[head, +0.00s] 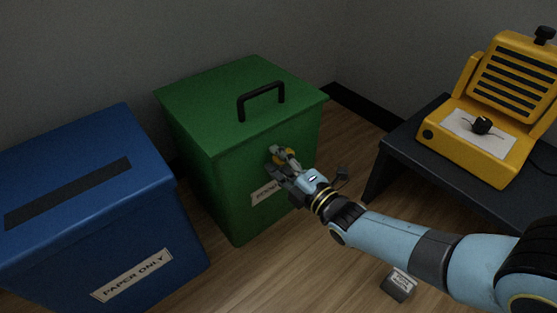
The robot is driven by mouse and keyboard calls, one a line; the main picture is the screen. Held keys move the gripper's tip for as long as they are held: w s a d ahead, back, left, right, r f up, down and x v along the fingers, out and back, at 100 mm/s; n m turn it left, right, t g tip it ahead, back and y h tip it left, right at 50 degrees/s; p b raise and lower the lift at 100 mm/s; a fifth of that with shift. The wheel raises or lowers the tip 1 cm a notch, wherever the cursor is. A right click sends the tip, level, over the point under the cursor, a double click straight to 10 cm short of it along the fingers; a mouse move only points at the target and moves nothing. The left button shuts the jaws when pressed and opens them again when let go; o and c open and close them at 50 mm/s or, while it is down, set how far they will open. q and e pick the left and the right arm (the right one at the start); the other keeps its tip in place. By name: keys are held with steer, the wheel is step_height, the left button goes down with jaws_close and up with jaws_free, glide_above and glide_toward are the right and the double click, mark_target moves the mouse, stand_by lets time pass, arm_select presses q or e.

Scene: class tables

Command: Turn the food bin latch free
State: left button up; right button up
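The green bin (207,179) stands in the middle, with a black handle (262,99) on its closed lid. A partly hidden label (264,196) is on its front. My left gripper is not in view.
A blue bin (88,205) marked "PAPER ONLY" stands at the left. A yellow machine (492,110) sits on a dark table (377,172) at the right. A small dark box (398,286) with a label lies on the wooden floor. Grey walls close off the back.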

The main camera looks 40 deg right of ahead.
steer(key=s, duration=1.2)
steer(key=shift+d, duration=0.45)
